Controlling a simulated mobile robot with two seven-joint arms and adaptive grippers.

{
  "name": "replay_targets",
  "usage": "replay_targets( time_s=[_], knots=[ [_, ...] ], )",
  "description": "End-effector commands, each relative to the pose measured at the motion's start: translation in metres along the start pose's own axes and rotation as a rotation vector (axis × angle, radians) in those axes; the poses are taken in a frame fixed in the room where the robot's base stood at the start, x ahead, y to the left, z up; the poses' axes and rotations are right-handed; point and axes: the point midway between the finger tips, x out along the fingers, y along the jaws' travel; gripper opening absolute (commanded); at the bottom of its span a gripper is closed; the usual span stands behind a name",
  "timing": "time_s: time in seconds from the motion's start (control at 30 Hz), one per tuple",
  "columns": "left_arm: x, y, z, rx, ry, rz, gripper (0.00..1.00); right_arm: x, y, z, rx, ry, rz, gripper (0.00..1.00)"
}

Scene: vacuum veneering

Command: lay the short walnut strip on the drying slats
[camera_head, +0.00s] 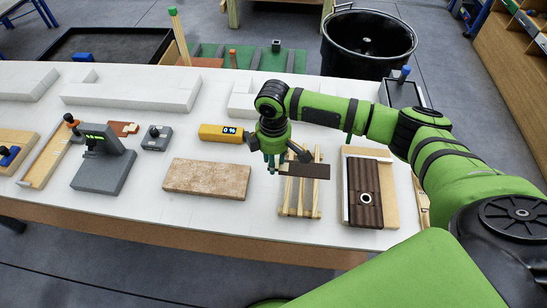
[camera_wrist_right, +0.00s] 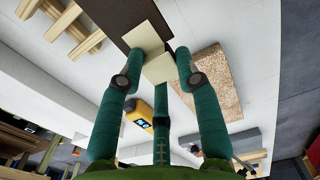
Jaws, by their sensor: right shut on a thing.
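The short walnut strip (camera_head: 307,170) is dark brown and flat. My right gripper (camera_head: 275,163) is shut on its left end, and the strip sticks out to the right. The drying slats (camera_head: 299,204) are pale wooden bars right below the strip in the head view. The strip looks held above them, but the gap is hard to judge. My left gripper is not in view.
A board with dark strips and a ring (camera_head: 365,193) lies right of the slats. A speckled tan slab (camera_head: 207,179) lies left of them. A yellow device with a display (camera_head: 219,133) stands behind the slab. White blocks (camera_head: 130,93) line the table's back.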

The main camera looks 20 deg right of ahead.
Motion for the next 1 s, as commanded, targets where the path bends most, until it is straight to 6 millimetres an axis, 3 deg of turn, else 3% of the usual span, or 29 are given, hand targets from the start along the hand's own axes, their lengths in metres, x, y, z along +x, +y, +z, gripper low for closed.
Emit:
replay_targets(
  time_s=[0.13, 0.27, 0.63, 1.0],
  knots=[
    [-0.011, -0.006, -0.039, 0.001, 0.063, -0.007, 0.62, -0.004, -0.001, 0.0, -0.003, -0.001, -0.003, 0.17],
    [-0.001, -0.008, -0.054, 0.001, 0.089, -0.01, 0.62, 0.013, -0.001, 0.0, -0.002, -0.002, -0.003, 0.17],
    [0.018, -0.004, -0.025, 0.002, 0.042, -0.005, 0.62, 0.049, -0.001, 0.0, -0.002, -0.001, -0.003, 0.17],
    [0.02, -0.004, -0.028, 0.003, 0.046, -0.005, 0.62, 0.056, 0.0, 0.0, -0.003, 0.0, -0.001, 0.17]
  ],
)
